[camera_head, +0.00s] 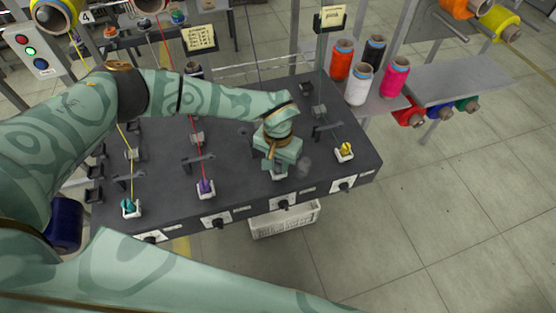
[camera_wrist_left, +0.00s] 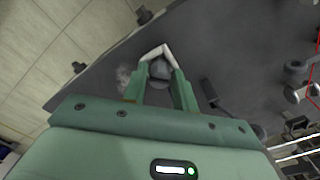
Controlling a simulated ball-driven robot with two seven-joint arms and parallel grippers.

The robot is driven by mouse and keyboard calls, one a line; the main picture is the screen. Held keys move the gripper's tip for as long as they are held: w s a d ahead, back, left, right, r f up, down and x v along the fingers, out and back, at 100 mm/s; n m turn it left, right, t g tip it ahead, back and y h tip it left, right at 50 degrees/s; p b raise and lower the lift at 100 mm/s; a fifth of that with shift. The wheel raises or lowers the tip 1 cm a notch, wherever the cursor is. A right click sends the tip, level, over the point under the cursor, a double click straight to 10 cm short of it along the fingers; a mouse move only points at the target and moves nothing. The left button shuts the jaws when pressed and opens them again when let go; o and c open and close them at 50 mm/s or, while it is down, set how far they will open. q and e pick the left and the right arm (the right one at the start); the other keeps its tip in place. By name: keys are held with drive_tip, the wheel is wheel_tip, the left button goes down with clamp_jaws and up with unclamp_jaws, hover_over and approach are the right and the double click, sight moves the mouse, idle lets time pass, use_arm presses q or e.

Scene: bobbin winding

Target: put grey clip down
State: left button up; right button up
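My left gripper (camera_head: 277,172) points down at the front edge of the dark winding bench (camera_head: 240,190), between the purple and yellow bobbins. In the left wrist view its two fingers (camera_wrist_left: 160,76) close around a rounded grey piece, the grey clip (camera_wrist_left: 160,69), and appear to touch it on both sides. A white angled bracket (camera_wrist_left: 156,50) is right at the clip, by the fingertips. In the head view the gripper hides most of the clip. Whether the clip rests fully on the bench is hard to tell. My right gripper is not in view.
A purple bobbin (camera_head: 205,187) sits left of the gripper, a yellow bobbin (camera_head: 345,148) right, a teal bobbin (camera_head: 129,207) far left. Thread guides (camera_head: 198,160) stand behind. A white basket (camera_head: 285,220) is below the front edge. Thread cones (camera_head: 358,84) stand at the back right.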

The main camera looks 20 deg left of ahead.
sight(278, 164)
use_arm(q)
drive_tip(key=shift+o, duration=0.9)
drive_tip(key=shift+r, duration=0.1)
drive_tip(key=shift+w+r, duration=0.1)
drive_tip(key=shift+r, duration=0.25)
wheel_tip(278, 164, up, 12)
drive_tip(key=shift+f, duration=0.25)
